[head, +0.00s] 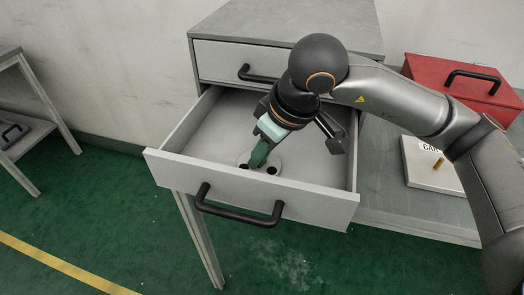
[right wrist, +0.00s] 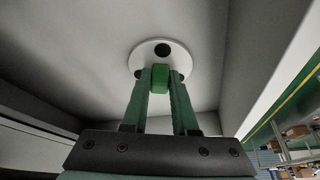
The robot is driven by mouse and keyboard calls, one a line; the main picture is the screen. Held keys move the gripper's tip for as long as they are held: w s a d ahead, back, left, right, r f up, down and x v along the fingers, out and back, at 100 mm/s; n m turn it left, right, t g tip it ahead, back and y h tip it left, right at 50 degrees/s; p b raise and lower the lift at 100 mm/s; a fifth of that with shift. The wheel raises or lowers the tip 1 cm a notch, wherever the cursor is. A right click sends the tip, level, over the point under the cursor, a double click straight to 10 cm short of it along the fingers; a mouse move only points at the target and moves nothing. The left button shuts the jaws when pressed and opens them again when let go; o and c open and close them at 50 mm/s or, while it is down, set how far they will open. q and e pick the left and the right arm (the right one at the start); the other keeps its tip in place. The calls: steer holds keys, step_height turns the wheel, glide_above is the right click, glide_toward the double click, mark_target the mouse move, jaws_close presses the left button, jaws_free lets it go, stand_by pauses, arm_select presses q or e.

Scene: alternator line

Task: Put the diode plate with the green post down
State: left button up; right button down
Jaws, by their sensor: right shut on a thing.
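The diode plate (head: 278,161) is a pale round disc with dark holes, inside the open drawer (head: 175,168). It also shows in the right wrist view (right wrist: 147,52). Its green post (right wrist: 160,78) stands between the green fingers of my right gripper (right wrist: 160,73), which is shut on it. In the head view my right gripper (head: 260,158) reaches down into the drawer and its fingers hide the post. The plate looks low, at or close to the drawer floor; I cannot tell whether it touches. My left gripper is not in view.
The drawer's front panel with its black handle (head: 238,208) and its side walls surround my gripper. Drawer floor to the left is bare. A closed drawer (head: 222,61) sits above and behind. On the right are a red box (head: 435,70) and a pale labelled block (head: 420,165).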

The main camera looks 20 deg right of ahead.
steer(key=c, duration=0.7)
jaws_free()
steer(key=shift+r+p, duration=0.4)
steer(key=shift+p, duration=0.15)
steer(key=p+v, duration=0.1)
steer(key=v, duration=1)
steer(key=shift+s+d+r, duration=0.1)
steer(key=shift+s+r, duration=0.05)
steer(key=shift+r, duration=0.15)
